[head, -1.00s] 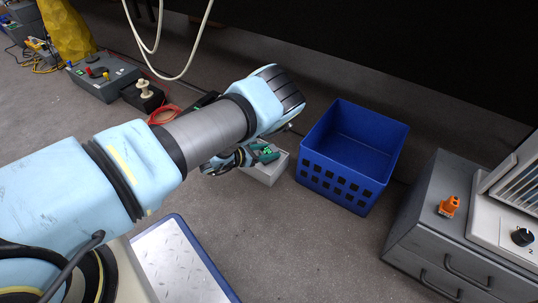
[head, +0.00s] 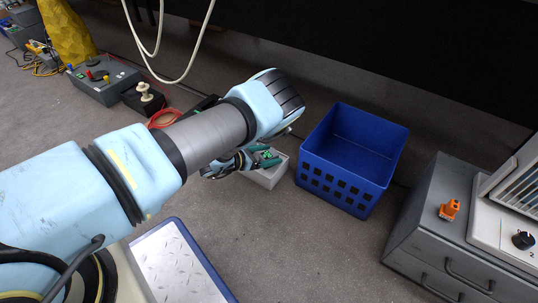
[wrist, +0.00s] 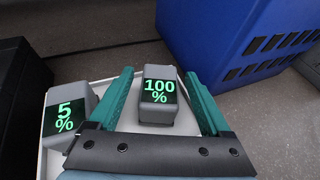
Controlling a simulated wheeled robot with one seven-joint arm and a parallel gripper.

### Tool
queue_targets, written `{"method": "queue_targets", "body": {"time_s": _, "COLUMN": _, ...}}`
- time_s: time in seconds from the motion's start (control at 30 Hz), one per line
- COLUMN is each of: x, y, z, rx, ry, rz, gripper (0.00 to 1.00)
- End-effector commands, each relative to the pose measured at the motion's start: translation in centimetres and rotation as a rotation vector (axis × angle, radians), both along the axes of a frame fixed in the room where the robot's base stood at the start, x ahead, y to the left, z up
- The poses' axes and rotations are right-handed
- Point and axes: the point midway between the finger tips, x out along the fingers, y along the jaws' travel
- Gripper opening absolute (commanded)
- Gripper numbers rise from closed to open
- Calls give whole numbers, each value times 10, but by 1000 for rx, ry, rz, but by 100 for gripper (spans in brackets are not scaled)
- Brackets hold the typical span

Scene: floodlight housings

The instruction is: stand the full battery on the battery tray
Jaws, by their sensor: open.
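The full battery (wrist: 158,97), a grey block with a dark face reading 100% in green, stands in a light-coloured tray (wrist: 98,92) in the wrist view. A second battery (wrist: 68,115), reading 5%, stands left of it, tilted in the picture. My gripper (wrist: 157,74) is open, with one teal finger on each side of the full battery and a gap visible near the tips. In the head view my gripper (head: 265,158) is over the light grey tray (head: 268,179), and my arm and fingers mostly hide the batteries.
A blue crate (head: 340,183) stands close to the right of the tray. Further right is a grey drawer cabinet (head: 430,225) with an orange part (head: 450,210) on top. A metal plate with a blue rim (head: 180,262) lies at the front. The floor between is clear.

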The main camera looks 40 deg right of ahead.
Motion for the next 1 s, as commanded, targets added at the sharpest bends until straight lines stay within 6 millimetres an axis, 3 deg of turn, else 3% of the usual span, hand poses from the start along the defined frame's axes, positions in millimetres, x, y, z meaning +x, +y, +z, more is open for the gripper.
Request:
{"method": "queue_targets", "body": {"time_s": 0.53, "x": 13, "y": 93, "z": 41, "rx": 5, "ry": -1, "rz": 2, "gripper": 82}}
{"method": "queue_targets", "body": {"time_s": 0.73, "x": 15, "y": 108, "z": 45, "rx": 2, "ry": 1, "rz": 0, "gripper": 82}}
{"method": "queue_targets", "body": {"time_s": 1.0, "x": 18, "y": 109, "z": 47, "rx": 3, "ry": 6, "rz": 14, "gripper": 82}}
